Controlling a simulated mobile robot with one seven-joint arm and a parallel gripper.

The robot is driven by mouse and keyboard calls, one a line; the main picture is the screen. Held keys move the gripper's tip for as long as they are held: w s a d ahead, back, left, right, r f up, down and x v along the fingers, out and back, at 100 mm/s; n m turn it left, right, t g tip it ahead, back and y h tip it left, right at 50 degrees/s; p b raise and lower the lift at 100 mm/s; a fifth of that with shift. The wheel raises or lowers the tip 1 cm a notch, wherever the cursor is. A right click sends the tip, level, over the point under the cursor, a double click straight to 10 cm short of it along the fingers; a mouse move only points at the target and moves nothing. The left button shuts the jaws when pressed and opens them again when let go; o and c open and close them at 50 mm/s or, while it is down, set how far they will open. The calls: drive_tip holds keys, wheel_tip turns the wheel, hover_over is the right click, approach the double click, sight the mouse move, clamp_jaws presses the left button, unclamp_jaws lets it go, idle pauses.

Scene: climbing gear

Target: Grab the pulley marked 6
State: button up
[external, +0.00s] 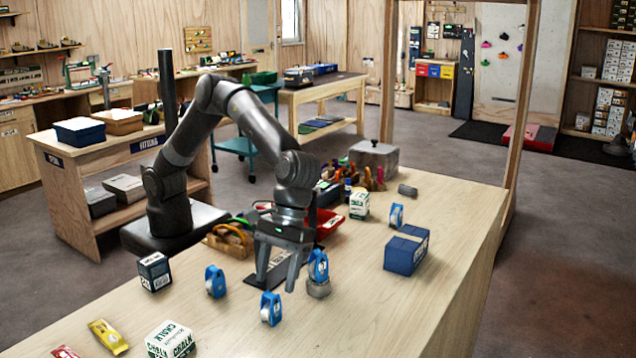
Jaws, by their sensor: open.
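Several blue pulleys stand on the wooden bench: one (215,281) left of my gripper, one (271,309) in front of it, one (318,266) just to its right on top of a small grey round base (318,289), and one (396,216) farther back to the right. Their number marks are too small to read, so I cannot tell which is marked 6. My gripper (277,284) points down, open, with no pulley visible between its fingers. Its right finger is close to the pulley on the grey base; whether they touch is unclear.
A blue box (406,254) lies to the right and a chalk box (359,205) behind. A dark box (154,271) and another chalk box (170,340) are at left. The front right bench is clear.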

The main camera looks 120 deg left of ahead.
sight(272, 292)
drive_tip(key=x, duration=0.6)
drive_tip(key=shift+w+d+r, duration=0.1)
drive_tip(key=shift+d+r, duration=0.05)
drive_tip(key=shift+d, duration=0.05)
drive_tip(key=c, duration=1)
drive_tip(key=shift+c, duration=0.5)
drive_tip(key=shift+r, duration=0.15)
